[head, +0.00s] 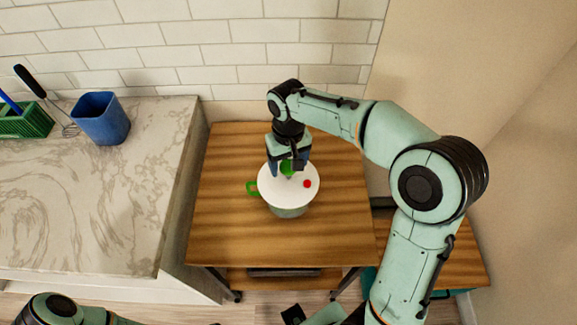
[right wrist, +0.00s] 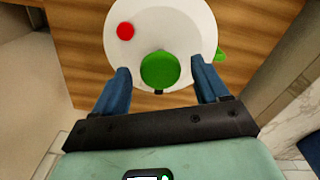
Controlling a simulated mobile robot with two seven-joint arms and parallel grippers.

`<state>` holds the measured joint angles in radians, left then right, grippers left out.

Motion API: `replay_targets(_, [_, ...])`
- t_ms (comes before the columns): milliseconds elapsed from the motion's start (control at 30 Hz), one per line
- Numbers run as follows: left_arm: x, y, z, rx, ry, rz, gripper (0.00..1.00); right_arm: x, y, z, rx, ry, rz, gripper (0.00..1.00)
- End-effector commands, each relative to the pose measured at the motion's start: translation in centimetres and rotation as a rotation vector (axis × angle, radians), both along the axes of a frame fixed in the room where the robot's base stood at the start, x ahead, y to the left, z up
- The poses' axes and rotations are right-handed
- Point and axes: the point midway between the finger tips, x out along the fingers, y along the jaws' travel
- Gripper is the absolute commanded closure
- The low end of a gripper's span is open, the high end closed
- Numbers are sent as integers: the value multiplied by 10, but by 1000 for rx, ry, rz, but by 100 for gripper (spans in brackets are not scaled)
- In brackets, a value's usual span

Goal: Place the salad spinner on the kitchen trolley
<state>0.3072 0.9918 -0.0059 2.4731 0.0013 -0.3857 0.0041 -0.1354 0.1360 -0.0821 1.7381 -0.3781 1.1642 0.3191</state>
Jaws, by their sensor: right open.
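The salad spinner (head: 287,194) stands upright on the wooden top of the kitchen trolley (head: 240,225). It has a white lid with a green knob and a red button, and a green handle at its left. In the right wrist view the spinner's white lid (right wrist: 192,28) fills the upper middle. My right gripper (head: 288,170) is above the lid, open. Its two blue fingers (right wrist: 160,68) are on either side of the green knob, with gaps between. My left arm shows only in part at the bottom left; its gripper fingers are not seen.
A marble counter (head: 85,215) stands left of the trolley, holding a blue cup (head: 100,120) and a green basket (head: 25,122) with utensils. A tiled wall (head: 230,55) is behind. A lower wooden surface (head: 462,260) lies at right. The trolley top around the spinner is clear.

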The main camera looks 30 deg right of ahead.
Motion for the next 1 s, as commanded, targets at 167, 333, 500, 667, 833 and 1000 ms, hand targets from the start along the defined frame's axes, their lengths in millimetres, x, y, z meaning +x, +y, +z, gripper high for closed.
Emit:
replay_targets(167, [6, 0, 10, 0, -7, 0, 100, 2, 0, 44, 1, -6, 0, 26])
replay_targets(333, [11, 0, 16, 0, -12, 0, 100, 1, 1, 74, 2, -3, 1, 26])
replay_targets(500, [13, 0, 18, 0, -14, 0, 100, 1, 1, 88, 1, -1, 1, 26])
replay_targets(667, [13, 0, 18, 0, -14, 0, 100, 0, 1, 90, 1, 1, 1, 26])
replay_targets(833, [12, 0, 18, 1, -14, 1, 100, 0, 1, 89, 1, 1, 1, 26])
replay_targets(1000, [12, 0, 18, 0, -14, 0, 100, 0, 0, 89, 0, 0, 0, 26])
